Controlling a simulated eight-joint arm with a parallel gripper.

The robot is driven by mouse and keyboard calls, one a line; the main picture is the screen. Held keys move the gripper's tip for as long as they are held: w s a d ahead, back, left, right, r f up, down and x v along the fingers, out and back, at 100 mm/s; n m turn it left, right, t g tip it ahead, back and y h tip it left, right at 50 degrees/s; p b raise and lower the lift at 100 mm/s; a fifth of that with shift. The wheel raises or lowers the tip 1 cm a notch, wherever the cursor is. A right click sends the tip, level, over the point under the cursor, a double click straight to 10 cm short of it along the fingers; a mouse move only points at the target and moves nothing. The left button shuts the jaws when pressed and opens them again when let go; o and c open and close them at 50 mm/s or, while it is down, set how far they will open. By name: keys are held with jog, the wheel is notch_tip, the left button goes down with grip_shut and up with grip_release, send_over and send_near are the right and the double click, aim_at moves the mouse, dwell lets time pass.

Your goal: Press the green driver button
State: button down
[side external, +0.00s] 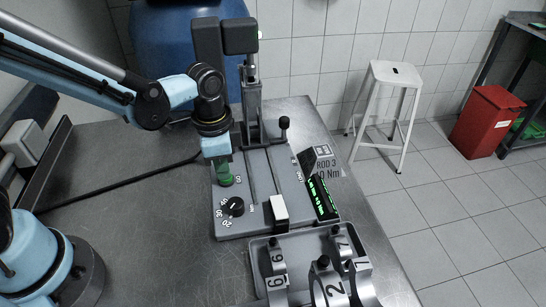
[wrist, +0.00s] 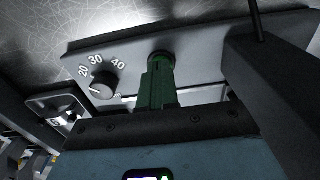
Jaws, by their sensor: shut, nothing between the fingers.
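The green driver button (side external: 227,181) sits on the left side of the grey driver panel (side external: 240,213), behind the black dial. My gripper (side external: 223,172) points down right above the button, with its green fingers shut and empty. In the wrist view the shut fingers (wrist: 161,66) reach toward the panel, and a round green top (wrist: 162,54) shows at their tips. The fingers cover most of the button there. The tips are at or very near the button; I cannot tell whether they touch it or whether it is pushed down.
A black numbered dial (side external: 233,206) is in front of the button and also shows in the wrist view (wrist: 104,85). A black lever knob (side external: 284,123), a white block (side external: 279,206) and a green-lit display (side external: 322,197) are to the right. A tray of numbered metal caps (side external: 262,262) is in front.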

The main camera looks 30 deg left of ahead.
jog(key=shift+f, duration=0.6)
jog(key=shift+r, duration=0.1)
notch_tip(320, 180, up, 14)
jog(key=shift+s, duration=0.2)
dwell(0.3)
jog(key=shift+r, duration=0.1)
dwell(0.4)
jog(key=s+a+f+n+t, duration=0.2)
jog(key=s+a+n+t, duration=0.2)
jog(key=a+n, duration=0.5)
jog(key=shift+s+a+f+t, duration=0.3)
jog(key=shift+a+f+t, duration=0.1)
jog(key=shift+t, duration=1)
